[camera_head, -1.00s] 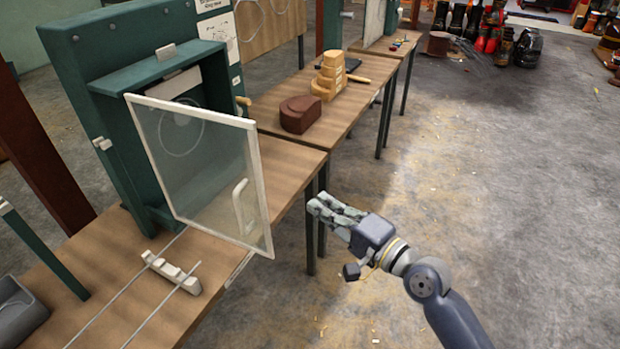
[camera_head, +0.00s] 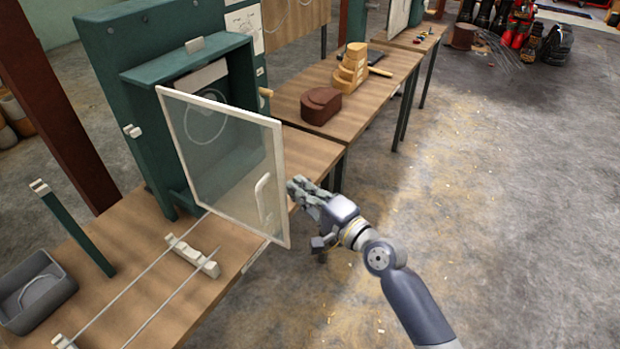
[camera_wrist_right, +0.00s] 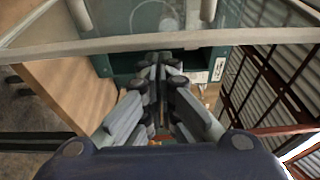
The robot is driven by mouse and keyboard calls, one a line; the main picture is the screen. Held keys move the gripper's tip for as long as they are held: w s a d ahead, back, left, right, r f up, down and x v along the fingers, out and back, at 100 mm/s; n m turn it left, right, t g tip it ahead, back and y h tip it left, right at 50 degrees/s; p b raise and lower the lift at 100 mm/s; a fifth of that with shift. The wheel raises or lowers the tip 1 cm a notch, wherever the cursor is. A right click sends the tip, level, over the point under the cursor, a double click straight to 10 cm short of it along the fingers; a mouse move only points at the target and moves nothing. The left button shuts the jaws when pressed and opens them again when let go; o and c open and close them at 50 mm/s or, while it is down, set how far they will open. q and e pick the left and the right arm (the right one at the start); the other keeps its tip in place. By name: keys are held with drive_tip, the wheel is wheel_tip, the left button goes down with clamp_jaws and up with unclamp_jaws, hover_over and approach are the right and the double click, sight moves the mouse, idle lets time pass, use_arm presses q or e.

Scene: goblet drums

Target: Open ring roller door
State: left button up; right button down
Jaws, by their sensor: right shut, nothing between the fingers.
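The ring roller door (camera_head: 222,160) is a clear panel in a white frame, hinged on a green cabinet (camera_head: 112,95). It stands swung partly out from the cabinet, over the table. A white handle (camera_head: 263,198) is on the panel near its right edge. A pale ring (camera_head: 205,124) shows through the panel, inside the cabinet. My right gripper (camera_head: 294,188) is shut and empty, just right of the door's free edge. In the right wrist view its fingers (camera_wrist_right: 160,62) are together, with the door's frame bar (camera_wrist_right: 235,38) crossing ahead. Contact with the door cannot be told. My left gripper is not in view.
Two thin rods (camera_head: 150,268) lie across a white block (camera_head: 192,256) on the wooden table (camera_head: 225,283). A grey bin (camera_head: 36,290) sits at the left. A brown block (camera_head: 321,105) stands on the table behind.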

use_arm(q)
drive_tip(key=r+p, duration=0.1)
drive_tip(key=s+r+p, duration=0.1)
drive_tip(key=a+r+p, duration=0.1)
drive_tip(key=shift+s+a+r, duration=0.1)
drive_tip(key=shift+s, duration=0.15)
use_arm(e)
drive_tip(key=s+a, duration=0.1)
drive_tip(key=s, duration=0.1)
drive_tip(key=s+a, duration=0.1)
drive_tip(key=s, duration=0.1)
drive_tip(key=s+a, duration=0.2)
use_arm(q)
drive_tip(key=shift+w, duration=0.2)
use_arm(e)
drive_tip(key=shift+w+d, duration=0.1)
drive_tip(key=shift+w, duration=0.1)
